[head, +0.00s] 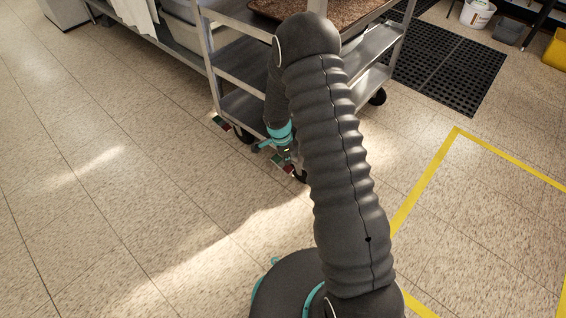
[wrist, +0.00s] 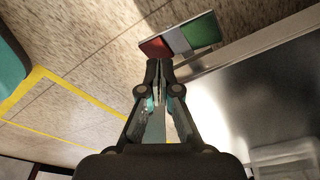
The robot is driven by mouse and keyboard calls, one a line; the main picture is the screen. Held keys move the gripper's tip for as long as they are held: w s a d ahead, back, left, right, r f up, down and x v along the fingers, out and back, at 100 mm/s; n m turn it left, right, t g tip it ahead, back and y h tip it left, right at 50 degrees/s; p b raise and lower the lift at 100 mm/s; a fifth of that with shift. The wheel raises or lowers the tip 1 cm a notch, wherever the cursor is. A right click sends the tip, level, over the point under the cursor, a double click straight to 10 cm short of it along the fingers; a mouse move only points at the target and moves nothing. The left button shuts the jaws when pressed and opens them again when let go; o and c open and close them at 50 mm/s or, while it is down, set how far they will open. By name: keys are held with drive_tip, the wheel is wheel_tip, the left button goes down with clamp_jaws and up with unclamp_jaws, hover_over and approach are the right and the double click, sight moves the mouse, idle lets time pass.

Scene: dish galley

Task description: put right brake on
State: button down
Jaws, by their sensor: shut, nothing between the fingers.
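The right brake (wrist: 184,38) is a flat pedal with a red end, a grey middle and a green end in the wrist view. In the head view it shows small, low at the cart's near corner (head: 288,169), partly hidden by my gripper (head: 284,158). My gripper (wrist: 159,68) is shut and empty. Its fingertips are close to the red end of the pedal in the wrist view; I cannot tell whether they touch it. The left brake (head: 221,122), also red and green, sits at the cart's left corner caster.
The steel cart (head: 212,70) has several shelves and a brown tray (head: 335,12) on top. A black mat (head: 450,68) lies behind it at right. Yellow floor tape (head: 420,185) marks the right side. Open tiled floor (head: 110,210) is at left.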

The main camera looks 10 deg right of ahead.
sight(287, 169)
wheel_tip(287, 169, up, 5)
drive_tip(key=shift+f+p, duration=0.1)
drive_tip(key=shift+p, duration=0.55)
idle(0.5)
drive_tip(key=s+r+n+g, duration=0.2)
drive_tip(key=s+r+n, duration=0.2)
drive_tip(key=s+n, duration=0.45)
drive_tip(key=s+r+n+t+p, duration=0.1)
drive_tip(key=s+r+n+t, duration=0.1)
drive_tip(key=s+r, duration=0.5)
drive_tip(key=s+r+n+t+y+p, duration=0.1)
drive_tip(key=s+r+n+t, duration=0.2)
drive_tip(key=r, duration=1.4)
drive_tip(key=s+r+n+t+p, duration=0.1)
drive_tip(key=s+r+n+t, duration=0.1)
drive_tip(key=s+r, duration=1)
drive_tip(key=shift+r+n+y, duration=0.35)
drive_tip(key=shift+n+y, duration=0.05)
drive_tip(key=shift+n, duration=0.25)
